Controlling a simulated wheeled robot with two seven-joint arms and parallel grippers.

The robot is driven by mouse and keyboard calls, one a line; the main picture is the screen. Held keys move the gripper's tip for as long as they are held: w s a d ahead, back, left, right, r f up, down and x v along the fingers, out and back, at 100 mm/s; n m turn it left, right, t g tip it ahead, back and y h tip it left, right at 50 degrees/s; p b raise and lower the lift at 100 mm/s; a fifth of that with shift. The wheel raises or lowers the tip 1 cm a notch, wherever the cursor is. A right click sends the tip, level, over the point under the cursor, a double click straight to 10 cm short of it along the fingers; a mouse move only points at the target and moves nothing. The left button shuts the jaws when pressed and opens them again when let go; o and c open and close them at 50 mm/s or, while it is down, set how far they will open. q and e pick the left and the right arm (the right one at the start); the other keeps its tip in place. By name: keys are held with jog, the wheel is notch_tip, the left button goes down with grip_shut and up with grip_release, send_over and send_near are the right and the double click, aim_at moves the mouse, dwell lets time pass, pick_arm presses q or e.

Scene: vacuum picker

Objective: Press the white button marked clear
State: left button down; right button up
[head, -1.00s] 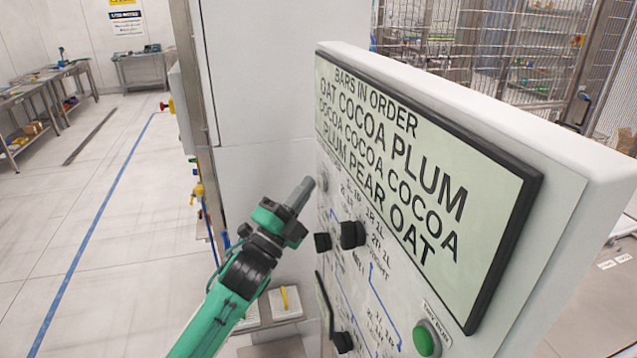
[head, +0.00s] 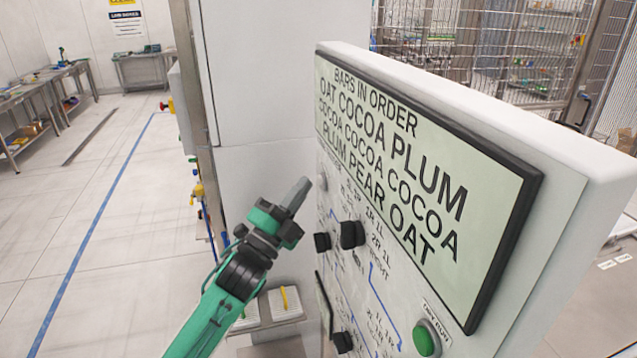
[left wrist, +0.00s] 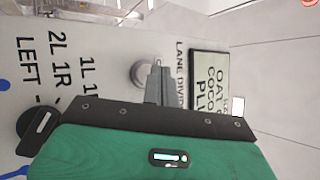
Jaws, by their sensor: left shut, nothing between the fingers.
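A control panel (head: 560,225) stands upright at the right of the head view. A round pale button (head: 322,183) sits at the panel's left edge, under the display. In the left wrist view a round pale button (left wrist: 143,72) shows behind the fingers. No word "clear" is readable beside it. My left gripper (head: 302,185) is shut and empty, its tip just left of the pale button and seemingly apart from the panel. In the left wrist view, the shut fingers (left wrist: 159,68) partly overlap the button's right side. My right gripper is not in view.
The display (head: 420,180) lists bars in order. Black knobs (head: 352,234) and a green button (head: 427,338) stick out from the panel below the display. A pale cabinet wall (head: 265,120) stands behind my gripper. The floor at left is open.

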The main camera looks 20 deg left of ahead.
pick_arm(q)
jog(key=shift+s+a, duration=0.1)
jog(key=shift+a, duration=0.05)
jog(key=s+a, duration=0.1)
jog(key=a, duration=0.1)
jog(key=s+a, duration=0.2)
dwell(0.6)
dwell(0.5)
